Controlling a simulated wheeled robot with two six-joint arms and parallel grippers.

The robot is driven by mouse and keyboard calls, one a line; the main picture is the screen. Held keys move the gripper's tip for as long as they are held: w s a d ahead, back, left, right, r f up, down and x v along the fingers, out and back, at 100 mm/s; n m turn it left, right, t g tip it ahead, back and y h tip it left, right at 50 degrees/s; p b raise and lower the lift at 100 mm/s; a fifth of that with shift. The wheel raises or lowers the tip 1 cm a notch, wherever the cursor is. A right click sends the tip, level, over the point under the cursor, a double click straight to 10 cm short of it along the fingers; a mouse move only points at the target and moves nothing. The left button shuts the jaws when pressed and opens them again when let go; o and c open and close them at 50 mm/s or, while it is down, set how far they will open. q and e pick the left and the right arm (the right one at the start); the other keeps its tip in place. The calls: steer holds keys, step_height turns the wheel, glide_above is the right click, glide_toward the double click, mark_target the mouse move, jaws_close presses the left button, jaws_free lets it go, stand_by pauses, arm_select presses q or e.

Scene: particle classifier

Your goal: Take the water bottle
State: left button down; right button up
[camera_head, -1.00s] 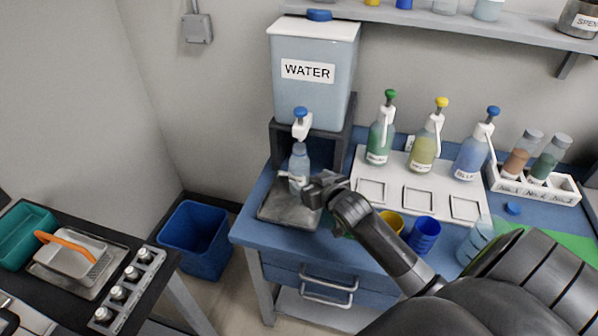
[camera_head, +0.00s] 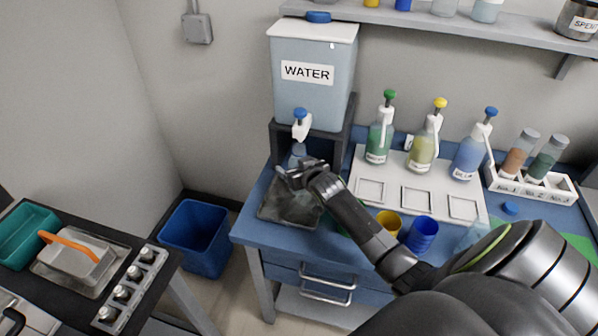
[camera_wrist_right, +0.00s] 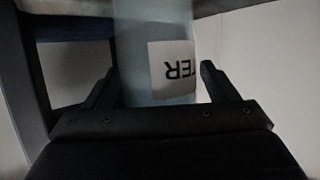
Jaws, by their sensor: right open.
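The water bottle (camera_head: 298,153) is pale blue and stands upright below the dispenser tap; my right gripper hides most of its body in the head view. In the right wrist view the bottle (camera_wrist_right: 145,25) shows as a pale blue body with a white label, its letters upside down. My right gripper (camera_head: 290,172) is at the bottle, its jaws open. In the wrist view the fingers of my right gripper (camera_wrist_right: 158,77) are apart, one on each side of the bottle. Contact cannot be told. My left gripper is not in view.
The WATER tank (camera_head: 312,95) with its blue-topped tap (camera_head: 300,122) is directly above. A grey tray (camera_head: 275,208) lies below. Green, yellow and blue pump bottles (camera_head: 424,145) stand to the right. A yellow cup (camera_head: 389,222) and blue cup (camera_head: 422,234) stand near my arm.

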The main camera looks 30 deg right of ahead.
steer(key=c, duration=1.2)
steer(key=shift+c, duration=1)
steer(key=shift+r, duration=0.1)
